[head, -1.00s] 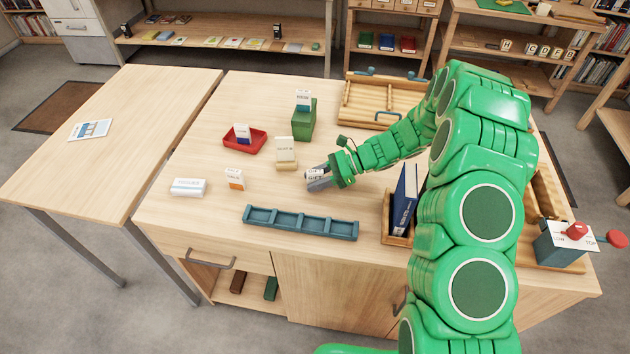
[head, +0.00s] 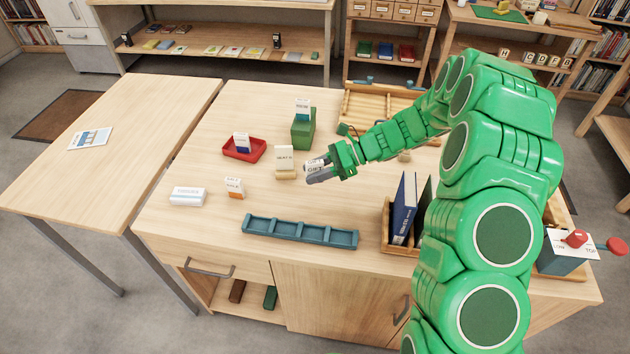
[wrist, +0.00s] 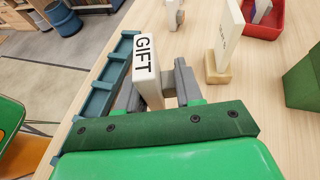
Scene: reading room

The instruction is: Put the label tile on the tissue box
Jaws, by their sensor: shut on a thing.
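The white label tile, marked GIFT in black, is held by my gripper (head: 318,172). The tile (head: 313,165) shows between the fingers in the head view. In the wrist view the tile (wrist: 146,68) stands between the grey fingers of my gripper (wrist: 156,88), which are shut on it. It appears a little above the table, though its lower edge is hidden. A low white box with faint grey print (head: 188,196), which looks like the tissue box, lies at the table's left, well left of my gripper. Its top looks clear. It is not in the wrist view.
An orange-and-white block (head: 234,188) and a cream tile on a wooden base (head: 284,162) stand between gripper and box. A red tray (head: 244,149) and green box (head: 303,132) are behind. A blue divided rack (head: 300,231) lies in front.

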